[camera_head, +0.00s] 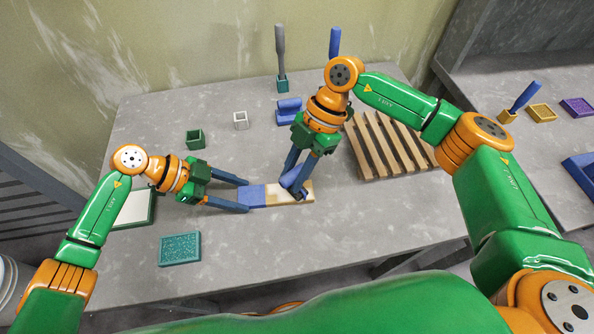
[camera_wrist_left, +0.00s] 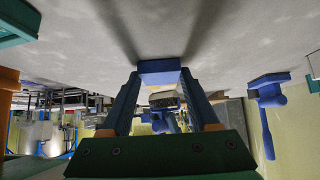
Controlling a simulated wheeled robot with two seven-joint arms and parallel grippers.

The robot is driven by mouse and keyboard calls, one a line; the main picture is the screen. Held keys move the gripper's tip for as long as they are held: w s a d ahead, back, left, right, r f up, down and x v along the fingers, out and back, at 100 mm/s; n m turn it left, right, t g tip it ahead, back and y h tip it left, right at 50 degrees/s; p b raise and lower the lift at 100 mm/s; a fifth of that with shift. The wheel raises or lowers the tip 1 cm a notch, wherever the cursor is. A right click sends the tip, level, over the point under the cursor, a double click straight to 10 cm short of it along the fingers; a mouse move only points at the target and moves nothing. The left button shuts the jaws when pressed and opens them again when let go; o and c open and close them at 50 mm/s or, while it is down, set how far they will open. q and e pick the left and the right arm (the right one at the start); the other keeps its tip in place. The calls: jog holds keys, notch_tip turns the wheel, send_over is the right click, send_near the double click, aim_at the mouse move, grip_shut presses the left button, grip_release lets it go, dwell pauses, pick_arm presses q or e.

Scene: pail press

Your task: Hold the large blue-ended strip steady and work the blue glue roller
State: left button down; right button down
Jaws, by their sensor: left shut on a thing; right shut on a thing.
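The large strip (camera_head: 278,189) lies flat on the table, with a blue end at the left, a pale middle and a tan end at the right. My left gripper (camera_head: 246,196) is shut on its blue end, which also shows between the fingertips in the left wrist view (camera_wrist_left: 160,68). My right gripper (camera_head: 294,186) points down over the strip's right half and is shut on the blue glue roller (camera_head: 291,182). The roller is low at the strip; the fingers partly hide it, and I cannot tell whether it touches.
A slatted wooden rack (camera_head: 382,147) stands right of my right gripper. A blue stand (camera_head: 289,109), a green box (camera_head: 195,139) and a white box (camera_head: 240,120) are behind. A teal block (camera_head: 180,248) lies front left. The table's front middle is clear.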

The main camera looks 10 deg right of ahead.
jog(key=shift+w+a, duration=0.15)
jog(key=shift+a, duration=1.15)
jog(key=shift+d, duration=1.6)
jog(key=shift+a, duration=0.1)
jog(key=shift+a, duration=1.55)
jog(key=shift+d, duration=1.65)
